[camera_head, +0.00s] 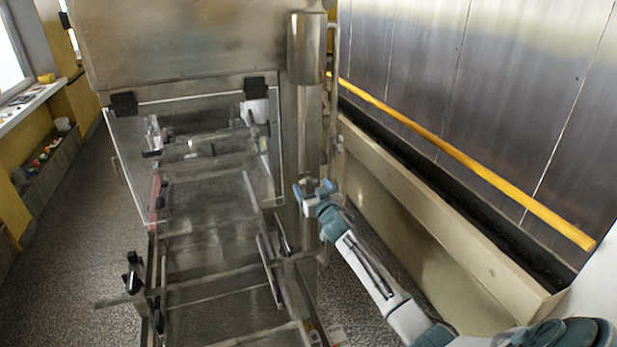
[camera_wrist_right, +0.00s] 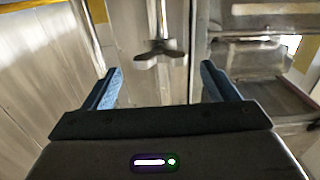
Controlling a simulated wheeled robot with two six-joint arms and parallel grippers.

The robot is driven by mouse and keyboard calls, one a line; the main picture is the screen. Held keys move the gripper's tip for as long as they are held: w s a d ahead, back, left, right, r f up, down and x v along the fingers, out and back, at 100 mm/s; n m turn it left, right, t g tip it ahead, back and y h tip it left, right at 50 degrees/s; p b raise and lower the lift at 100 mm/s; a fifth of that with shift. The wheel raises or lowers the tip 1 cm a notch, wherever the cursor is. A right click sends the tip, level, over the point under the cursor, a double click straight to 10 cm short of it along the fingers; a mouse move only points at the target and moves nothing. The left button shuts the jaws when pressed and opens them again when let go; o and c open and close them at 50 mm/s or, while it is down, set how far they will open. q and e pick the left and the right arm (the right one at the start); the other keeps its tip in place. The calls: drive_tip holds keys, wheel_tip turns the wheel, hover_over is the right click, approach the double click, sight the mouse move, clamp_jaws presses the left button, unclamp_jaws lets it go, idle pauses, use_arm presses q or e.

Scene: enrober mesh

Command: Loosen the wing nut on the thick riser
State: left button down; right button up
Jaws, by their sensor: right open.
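In the right wrist view a grey metal wing nut (camera_wrist_right: 160,53) with spread wings sits at the end of a narrow vertical rod, in front of a broad upright metal surface. My right gripper (camera_wrist_right: 161,68) is open, with its blue fingers spread on either side of the wing nut and apart from it. In the head view my right gripper (camera_head: 315,190) is beside the upright steel column (camera_head: 301,130) at the machine's right side. The wing nut is too small or hidden to make out there. I cannot tell for certain which upright is the thick riser. My left gripper is not in view.
The steel machine has a clear hinged panel (camera_head: 130,170) and a mesh belt bed (camera_head: 215,240) left of my right arm. A steel cylinder (camera_head: 307,35) is above my gripper. A beige trough (camera_head: 430,220) and yellow rail (camera_head: 470,150) run along the right wall.

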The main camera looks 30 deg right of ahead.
sight(309, 183)
drive_tip(key=shift+p+x, duration=0.4)
drive_tip(key=shift+x, duration=1.55)
drive_tip(key=shift+a, duration=0.1)
drive_tip(key=c, duration=1)
